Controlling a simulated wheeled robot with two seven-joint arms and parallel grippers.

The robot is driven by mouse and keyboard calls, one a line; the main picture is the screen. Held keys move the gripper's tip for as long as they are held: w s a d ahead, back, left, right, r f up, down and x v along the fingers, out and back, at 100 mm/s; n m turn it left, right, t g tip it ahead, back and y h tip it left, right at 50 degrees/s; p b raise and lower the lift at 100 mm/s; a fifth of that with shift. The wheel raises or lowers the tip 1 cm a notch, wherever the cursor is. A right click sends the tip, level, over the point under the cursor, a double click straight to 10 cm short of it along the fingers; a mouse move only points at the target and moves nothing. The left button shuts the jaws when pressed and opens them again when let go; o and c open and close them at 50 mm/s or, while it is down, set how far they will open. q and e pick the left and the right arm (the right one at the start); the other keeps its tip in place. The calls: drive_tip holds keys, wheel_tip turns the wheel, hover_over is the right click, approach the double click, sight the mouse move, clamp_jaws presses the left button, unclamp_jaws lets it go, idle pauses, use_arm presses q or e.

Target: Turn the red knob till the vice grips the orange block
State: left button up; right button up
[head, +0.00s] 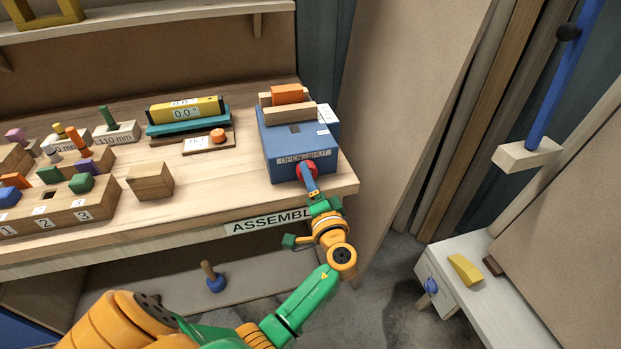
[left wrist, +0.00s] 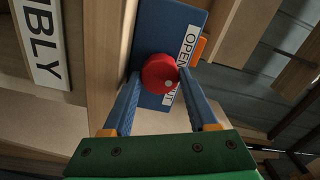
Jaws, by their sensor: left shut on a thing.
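The blue vice (head: 289,142) stands at the right end of the workbench. Its front carries an OPEN–SHUT label. The orange block (head: 287,94) sits at the top of the vice between two pale wooden jaws; I cannot tell whether both jaws touch it. The red knob (head: 306,170) is on the vice's front face. My left gripper (head: 309,180) is at the knob, shut on it. In the left wrist view the red knob (left wrist: 160,73) lies between the tips of the two blue fingers. My right gripper does not show.
The workbench (head: 227,189) also holds a yellow level display (head: 186,109), a TILT box with an orange button (head: 218,135), a wooden block (head: 150,181) and numbered blocks with coloured pegs (head: 62,206). A tan panel (head: 405,90) rises right of the bench.

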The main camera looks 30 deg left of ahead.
use_arm(q)
drive_tip(key=m+p, duration=0.1)
drive_tip(key=m, duration=0.3)
drive_tip(key=shift+r, duration=0.15)
drive_tip(key=m+p, duration=0.1)
drive_tip(key=m, duration=0.3)
drive_tip(key=shift+p, duration=0.3)
drive_tip(key=m+p, duration=0.1)
drive_tip(key=m, duration=0.3)
drive_tip(key=shift+m+p, duration=0.3)
drive_tip(key=shift+p, duration=0.1)
drive_tip(key=shift+m+p, duration=0.85)
drive_tip(key=shift+m, duration=1.35)
drive_tip(key=o, duration=1.4)
